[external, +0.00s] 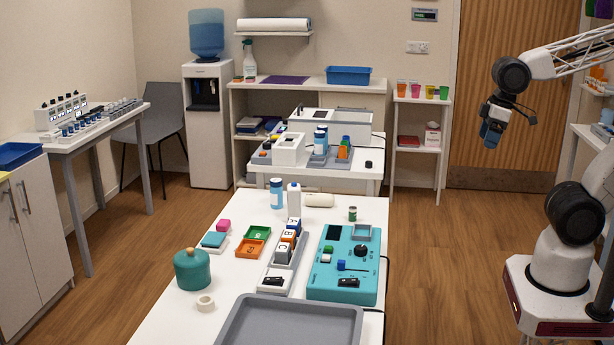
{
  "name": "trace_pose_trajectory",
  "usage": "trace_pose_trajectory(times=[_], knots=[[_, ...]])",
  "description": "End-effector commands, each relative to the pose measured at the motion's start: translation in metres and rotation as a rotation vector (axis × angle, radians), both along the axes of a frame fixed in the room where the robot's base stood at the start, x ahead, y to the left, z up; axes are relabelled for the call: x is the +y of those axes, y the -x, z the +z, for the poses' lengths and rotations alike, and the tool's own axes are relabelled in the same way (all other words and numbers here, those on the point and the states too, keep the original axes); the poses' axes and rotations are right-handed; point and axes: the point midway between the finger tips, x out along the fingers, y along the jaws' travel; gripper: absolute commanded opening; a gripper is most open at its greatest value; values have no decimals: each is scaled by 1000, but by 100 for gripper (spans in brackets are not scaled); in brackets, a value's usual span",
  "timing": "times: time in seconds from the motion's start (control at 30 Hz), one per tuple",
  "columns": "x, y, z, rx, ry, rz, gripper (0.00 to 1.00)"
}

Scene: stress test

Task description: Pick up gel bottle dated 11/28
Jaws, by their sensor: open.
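No date 11/28 can be read on any bottle, so I cannot tell which is the gel bottle. A blue bottle with a white label (277,194) and a white bottle (294,202) stand upright at the far left of the front table. More blue bottles (320,143) stand on the table behind. Small bottles (72,128) line the side table at left. A spray bottle (249,62) stands on the back shelf unit. My gripper (490,137) hangs in the air at right, before the wooden door, open, far from all these bottles.
The front table holds a teal device (345,262), a block rack (283,262), an orange tray (250,249), a teal pot (192,270) and a grey tray (232,322). A small green jar (352,214) stands near its right edge. Floor between table and my base is clear.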

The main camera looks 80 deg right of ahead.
Motion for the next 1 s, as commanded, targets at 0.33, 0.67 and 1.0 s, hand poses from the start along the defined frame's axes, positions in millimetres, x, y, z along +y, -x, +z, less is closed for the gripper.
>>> trace_pose_trajectory(times=[0.33, 0.67, 1.0], knots=[[6, -20, 0, 21, -75, -68, 76], [21, -88, -2, 81, -307, -288, 76], [27, -174, -11, 149, -567, -562, 76]])
